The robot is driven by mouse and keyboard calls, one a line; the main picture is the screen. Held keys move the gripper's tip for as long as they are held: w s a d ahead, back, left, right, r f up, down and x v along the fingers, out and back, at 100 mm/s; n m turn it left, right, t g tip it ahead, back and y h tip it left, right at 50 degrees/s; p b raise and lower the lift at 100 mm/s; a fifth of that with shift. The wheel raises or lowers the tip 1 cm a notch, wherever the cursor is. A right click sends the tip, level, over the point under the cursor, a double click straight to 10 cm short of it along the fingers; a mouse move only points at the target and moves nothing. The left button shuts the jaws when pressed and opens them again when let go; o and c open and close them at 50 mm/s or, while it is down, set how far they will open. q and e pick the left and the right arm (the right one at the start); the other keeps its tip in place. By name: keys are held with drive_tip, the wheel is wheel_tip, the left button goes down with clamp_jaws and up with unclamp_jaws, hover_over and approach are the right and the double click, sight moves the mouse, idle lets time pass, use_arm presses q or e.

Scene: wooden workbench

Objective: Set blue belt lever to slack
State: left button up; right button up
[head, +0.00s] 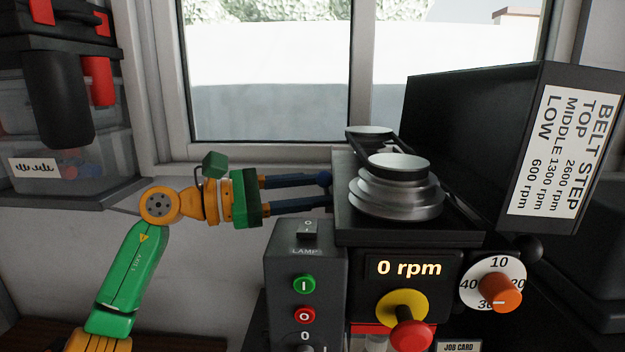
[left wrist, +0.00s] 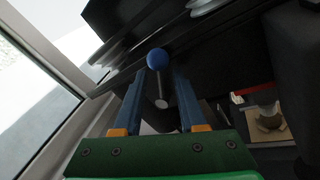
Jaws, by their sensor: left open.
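The blue belt lever shows in the left wrist view as a blue ball knob (left wrist: 158,59) on a thin grey rod (left wrist: 161,88). My left gripper (head: 324,191) reaches in from the left in the head view, its two dark blue fingers pointing right at the left side of the drill press head. In the left wrist view its fingers (left wrist: 160,77) are apart, with the rod between them in the picture and the knob just past the tips. I cannot tell whether either finger touches the lever. My right gripper is not in view.
Stepped pulleys (head: 395,190) and a belt sit on the machine head beside the raised black cover (head: 470,130). A switch box (head: 305,270) stands below my gripper. The speed display (head: 408,268) reads 0 rpm.

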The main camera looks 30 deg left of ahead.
use_arm(q)
drive_tip(key=shift+w+f, duration=0.15)
drive_tip(key=shift+w, duration=0.1)
drive_tip(key=shift+c, duration=0.3)
drive_tip(key=shift+s, duration=0.25)
clamp_jaws()
idle(0.6)
